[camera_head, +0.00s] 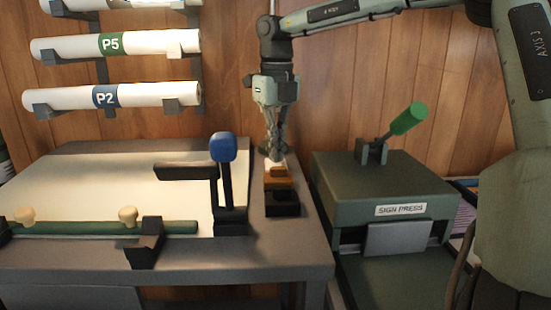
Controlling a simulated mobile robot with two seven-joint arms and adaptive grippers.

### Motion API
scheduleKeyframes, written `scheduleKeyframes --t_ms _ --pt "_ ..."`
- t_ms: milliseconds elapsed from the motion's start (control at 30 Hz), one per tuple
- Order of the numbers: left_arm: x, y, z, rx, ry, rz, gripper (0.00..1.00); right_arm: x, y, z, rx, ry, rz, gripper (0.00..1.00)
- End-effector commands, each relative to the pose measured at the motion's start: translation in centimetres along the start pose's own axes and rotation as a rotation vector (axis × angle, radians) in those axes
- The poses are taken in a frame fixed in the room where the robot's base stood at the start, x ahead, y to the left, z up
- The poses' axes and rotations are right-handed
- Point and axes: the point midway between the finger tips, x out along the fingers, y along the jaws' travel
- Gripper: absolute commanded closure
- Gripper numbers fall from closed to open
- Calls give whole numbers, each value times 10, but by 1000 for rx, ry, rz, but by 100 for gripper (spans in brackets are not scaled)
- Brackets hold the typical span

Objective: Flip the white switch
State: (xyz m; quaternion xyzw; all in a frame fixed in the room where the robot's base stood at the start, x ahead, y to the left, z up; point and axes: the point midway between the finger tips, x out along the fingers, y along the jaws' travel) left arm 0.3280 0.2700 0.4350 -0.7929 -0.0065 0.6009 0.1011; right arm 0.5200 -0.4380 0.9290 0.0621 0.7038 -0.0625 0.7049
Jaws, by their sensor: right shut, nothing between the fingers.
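My right gripper (274,152) comes down from above at the picture's centre. It points downward and is shut, with nothing held. Its fingertips are just above or touching a small pale, whitish part (274,163) at the top of a small orange-brown and black box (282,201). This may be the white switch; the fingers partly hide it and I cannot tell its position. The box sits on the right end of the grey table. My left gripper is not in view.
A blue-knobbed lever (223,147) stands just left of the box. A green bar (105,228) lies along the table (150,262). A sign press (385,190) with a green handle stands to the right. Paper rolls (70,97) hang on the wall.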

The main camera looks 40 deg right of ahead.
Motion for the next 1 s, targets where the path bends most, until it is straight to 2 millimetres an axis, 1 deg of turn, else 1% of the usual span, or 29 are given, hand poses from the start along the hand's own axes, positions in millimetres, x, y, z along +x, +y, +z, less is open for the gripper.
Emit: scheduleKeyframes --t_ms 33,133,267,1000 --pt "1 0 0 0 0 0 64 2 0 0 0 1 0 100" --pt "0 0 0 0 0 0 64 1 0 0 0 1 0 100" --pt "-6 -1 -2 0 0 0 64 -6 0 0 0 1 0 100" --pt "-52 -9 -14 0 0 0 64 -66 0 0 1 0 0 100"
